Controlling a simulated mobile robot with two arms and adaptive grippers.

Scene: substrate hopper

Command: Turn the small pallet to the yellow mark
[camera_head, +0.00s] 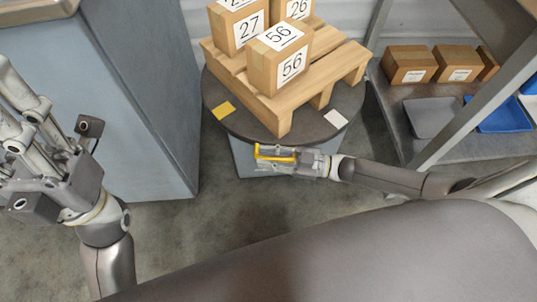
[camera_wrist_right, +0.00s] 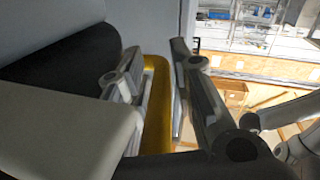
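The small wooden pallet (camera_head: 335,85) sits turned at an angle on a round dark turntable (camera_head: 212,92), with cardboard boxes numbered 27 (camera_head: 240,28), 26 (camera_head: 298,9) and 56 (camera_head: 280,60) on it. A yellow mark (camera_head: 225,110) lies on the disc left of the pallet's near corner. My right gripper (camera_head: 275,156) is at the disc's front edge, with its fingers closed around a yellow handle bar (camera_head: 277,152). In the right wrist view the bar (camera_wrist_right: 157,105) lies between the fingers. My left gripper (camera_head: 15,115) is at the left edge, fingers apart and empty.
A white mark (camera_head: 336,119) lies on the disc's right side. A grey-blue cabinet (camera_head: 140,100) stands close on the left. A shelf (camera_head: 460,148) on the right holds boxes (camera_head: 410,65), a grey bin (camera_head: 433,117) and a blue bin (camera_head: 500,115). Bare floor lies in front.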

